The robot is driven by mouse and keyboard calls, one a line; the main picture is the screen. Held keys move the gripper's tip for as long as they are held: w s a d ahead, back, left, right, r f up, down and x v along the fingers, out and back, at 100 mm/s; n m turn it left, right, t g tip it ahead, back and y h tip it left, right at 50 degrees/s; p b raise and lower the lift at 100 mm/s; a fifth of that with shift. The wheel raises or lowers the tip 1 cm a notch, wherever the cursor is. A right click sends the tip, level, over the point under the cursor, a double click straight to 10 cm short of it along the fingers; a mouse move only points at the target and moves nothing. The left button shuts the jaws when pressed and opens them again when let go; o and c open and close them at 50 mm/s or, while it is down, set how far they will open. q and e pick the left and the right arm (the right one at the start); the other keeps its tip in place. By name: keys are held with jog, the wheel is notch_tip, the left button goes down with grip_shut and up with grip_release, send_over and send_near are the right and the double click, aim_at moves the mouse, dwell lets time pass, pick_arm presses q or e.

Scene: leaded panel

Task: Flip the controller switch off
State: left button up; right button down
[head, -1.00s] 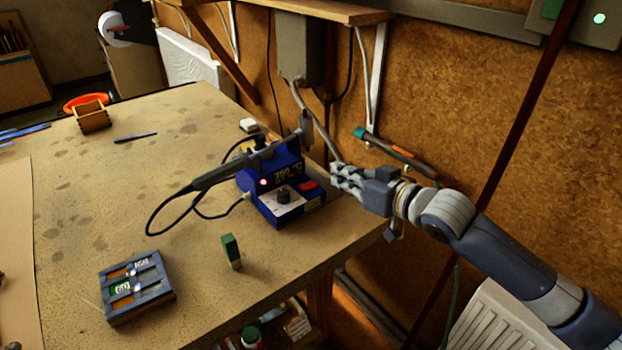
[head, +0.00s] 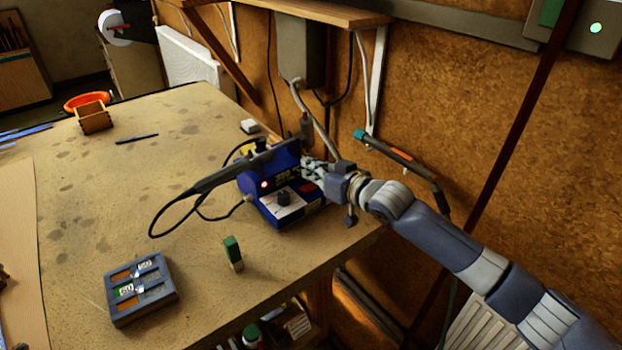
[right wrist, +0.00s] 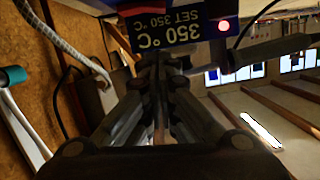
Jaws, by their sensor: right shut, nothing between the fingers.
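The blue controller (head: 282,192), a soldering station, stands near the right edge of the bench. Its red light (head: 264,184) glows and a black knob (head: 284,198) sits on its white front panel. In the right wrist view its display (right wrist: 165,32) reads 350 °C, SET 350 °C, upside down. My right gripper (head: 308,168) is shut and empty at the controller's right side, in front of the display's right part; it covers most of the red switch there. The gripper's fingers also show in the right wrist view (right wrist: 160,75). My left gripper is not in view.
The soldering iron (head: 225,175) lies across the controller's left side, its cable looping onto the bench. A green-ended block (head: 233,252) and a grey compartment tray (head: 140,290) stand in front. A teal-ended tool (head: 385,147) is by the wall.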

aim_at(308, 187)
jog(key=f, duration=0.3)
jog(key=shift+s+f, duration=0.1)
jog(key=shift+s, duration=0.15)
jog(key=shift+a, duration=0.1)
jog(key=shift+f, duration=0.15)
